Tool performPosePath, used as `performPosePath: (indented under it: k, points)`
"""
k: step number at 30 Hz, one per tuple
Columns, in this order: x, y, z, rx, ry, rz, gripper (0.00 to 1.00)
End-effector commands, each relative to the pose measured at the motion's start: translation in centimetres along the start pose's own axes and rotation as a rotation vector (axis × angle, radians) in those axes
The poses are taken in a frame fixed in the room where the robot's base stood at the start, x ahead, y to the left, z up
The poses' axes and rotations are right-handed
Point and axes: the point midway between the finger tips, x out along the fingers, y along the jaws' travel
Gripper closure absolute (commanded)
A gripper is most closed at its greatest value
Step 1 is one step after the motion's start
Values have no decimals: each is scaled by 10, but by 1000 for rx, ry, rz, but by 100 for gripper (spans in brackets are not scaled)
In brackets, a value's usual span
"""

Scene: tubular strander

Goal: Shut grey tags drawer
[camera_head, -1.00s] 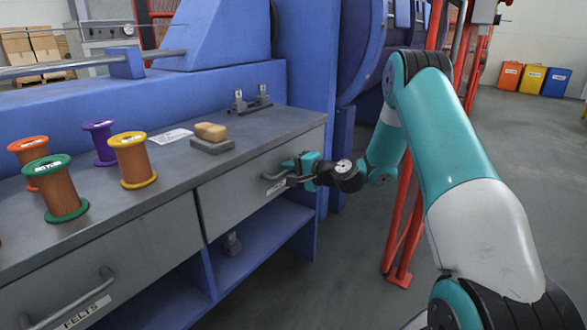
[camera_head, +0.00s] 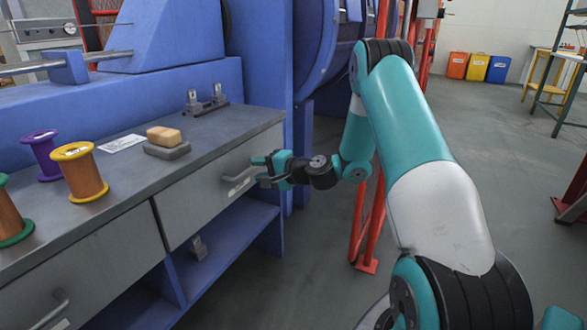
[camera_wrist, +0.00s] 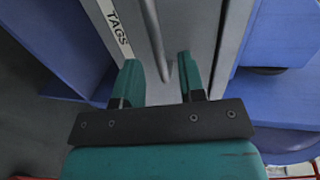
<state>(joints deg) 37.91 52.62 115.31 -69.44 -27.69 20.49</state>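The grey tags drawer (camera_head: 208,197) is the right-hand drawer under the grey bench top, and its front looks about level with the neighbouring drawer. Its white label (camera_head: 238,187) reads TAGS in the wrist view (camera_wrist: 117,28). Its bar handle (camera_head: 240,172) runs along the front and also shows in the wrist view (camera_wrist: 155,40). My gripper (camera_head: 262,170) is at the handle's right end. In the wrist view my gripper (camera_wrist: 160,78) has its teal fingers apart, with the handle end showing between them. I cannot tell whether they touch it.
On the bench stand spools, including a yellow one (camera_head: 79,172) and a purple one (camera_head: 40,155), and a sponge on a grey block (camera_head: 166,148). Another drawer (camera_head: 90,265) is at left. A red frame post (camera_head: 366,220) stands behind my arm. Floor at right is open.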

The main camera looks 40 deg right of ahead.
Motion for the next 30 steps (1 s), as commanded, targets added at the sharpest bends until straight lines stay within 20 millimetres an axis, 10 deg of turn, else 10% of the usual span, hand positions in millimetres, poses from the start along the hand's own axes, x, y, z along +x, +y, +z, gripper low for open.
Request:
performPosePath:
  k: [15, 30]
  points:
    - [-119, -1, -2, 2, 6, 0, 63]
    - [-132, 0, 0, 0, 2, -1, 63]
